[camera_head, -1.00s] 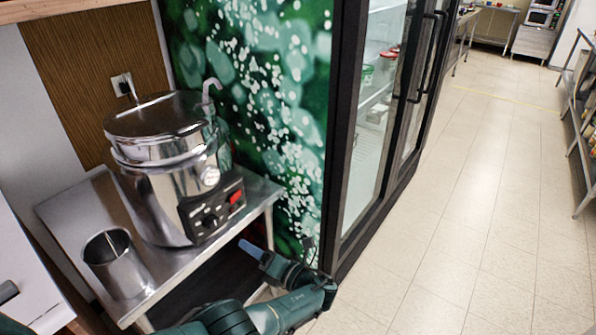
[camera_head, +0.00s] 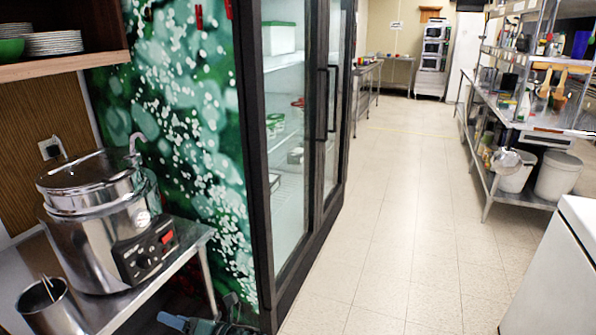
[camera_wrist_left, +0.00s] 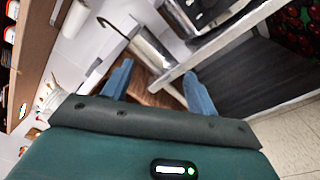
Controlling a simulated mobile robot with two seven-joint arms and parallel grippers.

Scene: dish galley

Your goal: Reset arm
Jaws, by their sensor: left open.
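My left gripper (camera_head: 180,322) shows low in the head view, below the steel side table, with its blue fingers near the table's right leg. In the left wrist view its two blue fingers (camera_wrist_left: 157,85) are apart with nothing between them. The steel pot cooker (camera_head: 95,225) with knobs and a red switch stands on the side table (camera_head: 150,292). A steel cylinder container (camera_head: 50,308) stands in front of it on the table. My right gripper is not in view.
A glass-door fridge (camera_head: 300,140) stands right of the table against the green patterned wall. The tiled floor (camera_head: 400,200) of the aisle is clear. A steel shelf rack (camera_head: 515,125) with bins and a white cabinet (camera_head: 560,265) line the right side.

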